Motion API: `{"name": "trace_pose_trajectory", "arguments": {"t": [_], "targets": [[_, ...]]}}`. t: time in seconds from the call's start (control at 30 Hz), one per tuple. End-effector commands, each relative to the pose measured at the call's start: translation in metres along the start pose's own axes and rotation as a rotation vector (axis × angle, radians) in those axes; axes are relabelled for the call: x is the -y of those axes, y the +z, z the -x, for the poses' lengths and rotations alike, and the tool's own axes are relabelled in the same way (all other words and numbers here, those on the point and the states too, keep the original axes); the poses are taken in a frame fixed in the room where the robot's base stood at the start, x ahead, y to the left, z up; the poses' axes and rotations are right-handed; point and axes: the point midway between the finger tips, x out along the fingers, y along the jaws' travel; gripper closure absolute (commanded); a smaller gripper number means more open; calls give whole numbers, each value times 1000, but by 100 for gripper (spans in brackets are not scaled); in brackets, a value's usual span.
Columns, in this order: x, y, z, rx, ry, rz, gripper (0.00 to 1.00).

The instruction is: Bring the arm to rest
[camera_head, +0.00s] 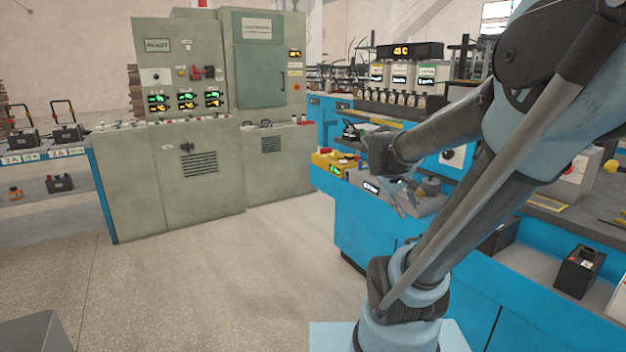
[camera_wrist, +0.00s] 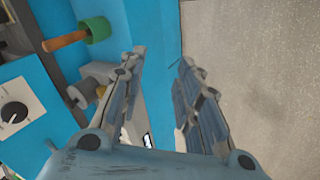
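My arm rises at the right of the head view and bends back so that its end hangs over the edge of the blue bench (camera_head: 385,229). My gripper (camera_head: 408,203) points downward there, partly hidden by my own wrist. In the wrist view my gripper (camera_wrist: 162,68) shows two fingers apart with a gap between them, and nothing is held. Through the gap lie the blue bench edge and the pale floor.
A grey-green control cabinet (camera_head: 190,100) stands at the left. A yellow box (camera_head: 332,162) with a green display sits on the bench near my gripper. A black battery (camera_head: 579,271) stands at the lower right. The floor (camera_head: 230,270) between cabinet and bench is clear.

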Motion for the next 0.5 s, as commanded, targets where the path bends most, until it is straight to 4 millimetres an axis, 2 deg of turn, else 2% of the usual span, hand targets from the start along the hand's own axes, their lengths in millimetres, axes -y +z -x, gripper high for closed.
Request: {"name": "trace_pose_trajectory", "arguments": {"t": [0.03,0.2,0.5], "targets": [[10,14,0,6,-36,-17,69],[45,55,1,25,-170,-75,69],[109,111,4,48,-392,-169,69]]}}
